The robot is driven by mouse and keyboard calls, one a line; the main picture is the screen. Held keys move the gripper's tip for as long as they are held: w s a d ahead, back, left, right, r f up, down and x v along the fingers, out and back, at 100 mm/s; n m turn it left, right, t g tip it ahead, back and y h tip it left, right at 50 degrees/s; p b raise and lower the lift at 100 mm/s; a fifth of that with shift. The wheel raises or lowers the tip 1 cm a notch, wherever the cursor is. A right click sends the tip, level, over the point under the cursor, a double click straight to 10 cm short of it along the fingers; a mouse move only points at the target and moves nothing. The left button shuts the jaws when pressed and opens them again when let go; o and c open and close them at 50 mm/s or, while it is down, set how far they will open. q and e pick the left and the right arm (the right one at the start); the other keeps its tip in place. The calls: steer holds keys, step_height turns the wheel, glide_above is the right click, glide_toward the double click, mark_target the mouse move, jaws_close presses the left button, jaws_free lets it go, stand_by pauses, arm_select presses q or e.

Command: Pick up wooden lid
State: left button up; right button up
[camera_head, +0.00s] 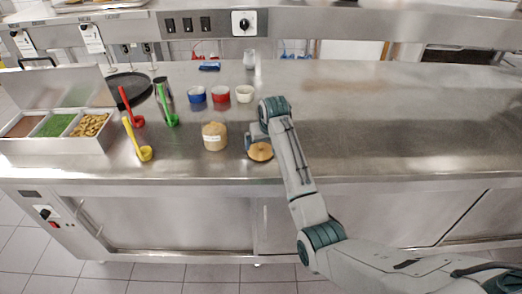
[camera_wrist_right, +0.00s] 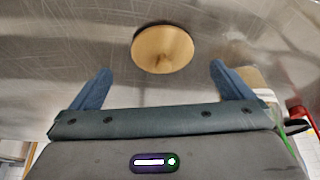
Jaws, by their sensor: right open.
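The wooden lid (camera_head: 260,152) is a round, light brown disc lying on the steel counter near its front edge. It also shows in the right wrist view (camera_wrist_right: 162,48), centred just beyond the fingertips, with a small knob in its middle. My right gripper (camera_head: 251,140) is at the lid in the head view, partly hidden by its own wrist. In the right wrist view its two blue fingers (camera_wrist_right: 160,82) stand wide apart with nothing between them. A wooden jar with a label (camera_head: 214,137) stands left of the lid. My left gripper is not in view.
Blue, red and cream bowls (camera_head: 220,95) stand behind the jar. Red, green and yellow ladles (camera_head: 145,153) lie further left, by a metal container of food (camera_head: 60,142). The counter (camera_head: 400,120) to the right is clear.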

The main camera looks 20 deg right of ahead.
mark_target(261, 151)
steer(key=shift+x, duration=0.85)
steer(key=shift+w+a+f+p, duration=0.1)
steer(key=shift+w+f+p, duration=0.3)
steer(key=shift+p, duration=0.2)
steer(key=p+x, duration=0.1)
steer(key=x, duration=0.2)
steer(key=shift+w, duration=0.1)
steer(key=shift+w+f, duration=0.15)
steer(key=shift+f, duration=0.4)
steer(key=c, duration=0.9)
steer(key=shift+r, duration=0.15)
